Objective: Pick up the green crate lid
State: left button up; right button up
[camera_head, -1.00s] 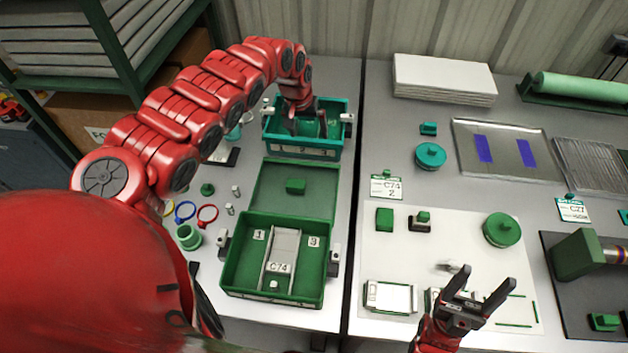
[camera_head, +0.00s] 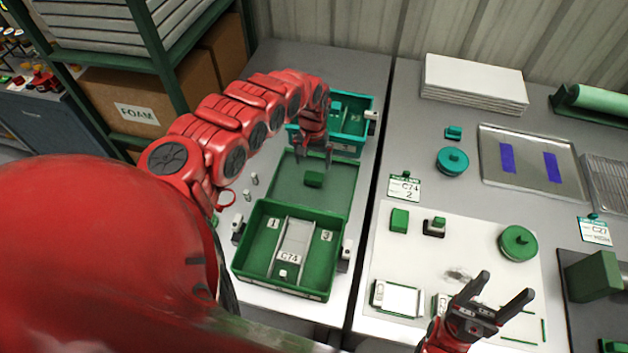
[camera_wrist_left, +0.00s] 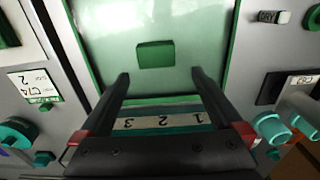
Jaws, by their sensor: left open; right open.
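The green crate lid (camera_head: 287,186) lies flat on the bench between the green crate (camera_head: 250,239) and the teal crate (camera_head: 367,116). A small green block-shaped handle (camera_head: 313,180) stands at its middle. In the left wrist view the lid (camera_wrist_left: 200,45) is ahead, with its handle (camera_wrist_left: 155,54) just beyond the fingertips. My left gripper (camera_head: 316,158) is open and empty above the lid's far part, pointing down. In the left wrist view its two fingers (camera_wrist_left: 160,78) are spread wide. My right gripper (camera_head: 506,291) is open and empty over the right-hand bench's front.
The green crate holds a grey divider and a C74 label. Small posts (camera_head: 254,179) stand left of the lid. A white mat (camera_head: 466,240) with green parts lies on the right bench. A metal tray (camera_head: 528,165) and white stack (camera_head: 474,86) are farther back.

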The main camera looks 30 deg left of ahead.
aim_at(314, 176)
pick_arm(q)
jog(key=f, duration=0.3)
jog(key=d+f+p, duration=0.1)
jog(key=shift+s+f, duration=0.35)
jog(key=shift+f, duration=0.05)
jog(key=shift+a+f, duration=0.15)
jog(key=shift+f, duration=0.2)
grip_shut()
jog(key=shift+r, duration=0.1)
